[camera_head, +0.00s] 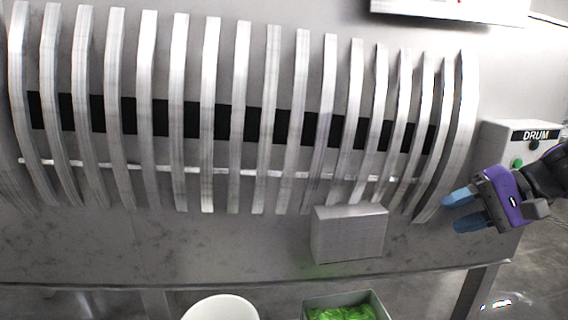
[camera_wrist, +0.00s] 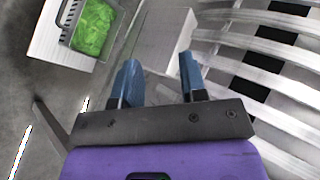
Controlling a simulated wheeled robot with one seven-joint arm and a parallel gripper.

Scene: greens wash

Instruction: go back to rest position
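My gripper (camera_head: 450,211) is at the right of the head view, in front of the right end of the slatted drum (camera_head: 270,120). Its two blue fingers are apart with nothing between them, which the wrist view (camera_wrist: 160,80) also shows. The control box labelled DRUM (camera_head: 518,150) stands behind my gripper, with a green button and a black one in sight. Part of its face is hidden by my gripper and arm.
A grey metal block (camera_head: 348,234) sits at the drum's lower front. Below are a white round container (camera_head: 221,308) and a grey crate (camera_head: 376,302) of green leaves (camera_head: 340,313). The crate's leaves also show in the wrist view (camera_wrist: 92,28). Floor at right looks clear.

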